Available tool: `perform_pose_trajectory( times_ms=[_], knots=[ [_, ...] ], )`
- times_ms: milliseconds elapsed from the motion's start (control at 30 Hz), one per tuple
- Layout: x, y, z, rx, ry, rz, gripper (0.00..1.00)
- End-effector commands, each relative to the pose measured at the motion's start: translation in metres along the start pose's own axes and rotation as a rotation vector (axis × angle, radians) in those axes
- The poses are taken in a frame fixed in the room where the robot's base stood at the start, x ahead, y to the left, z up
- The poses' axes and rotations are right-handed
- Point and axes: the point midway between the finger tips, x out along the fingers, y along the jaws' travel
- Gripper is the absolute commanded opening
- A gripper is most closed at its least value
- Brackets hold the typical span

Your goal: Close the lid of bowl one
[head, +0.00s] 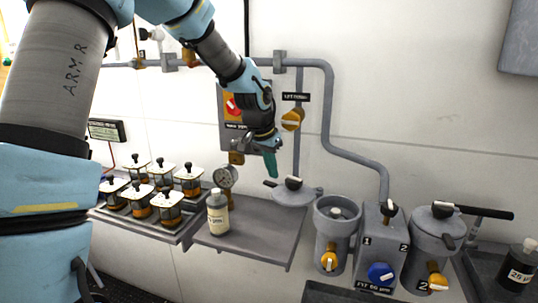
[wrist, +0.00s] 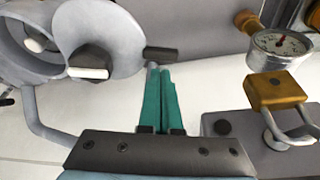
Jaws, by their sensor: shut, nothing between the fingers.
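Bowl one (head: 333,240) is the grey pot left of the block face marked 1, its mouth uncovered. Its round grey lid (head: 296,196) is swung out to the left, with a black and white knob on top and a short dark tab at its left edge. My gripper (head: 272,176) is shut and empty, its teal fingers pointing down just above the tab. In the wrist view, the lid (wrist: 118,35) and part of the bowl (wrist: 25,60) are at upper left. The fingertips (wrist: 157,70) are close to the dark tab; I cannot tell whether they touch.
Bowl two (head: 425,250) is at right with its lid on and a black handle. A bottle (head: 218,212) and a pressure gauge (head: 226,176) stand left of the lid. Several lidded jars (head: 140,200) sit farther left. A pipe and valves run along the wall behind.

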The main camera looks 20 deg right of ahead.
Motion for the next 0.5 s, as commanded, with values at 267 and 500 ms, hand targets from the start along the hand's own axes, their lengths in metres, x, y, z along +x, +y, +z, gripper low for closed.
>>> perform_pose_trajectory(
  times_ms=[267,500],
  knots=[
    [0.0136,0.0003,-0.0001,0.001,0.001,0.000,0.00],
    [0.0136,0.0002,0.0000,0.000,0.001,0.000,0.00]
  ],
)
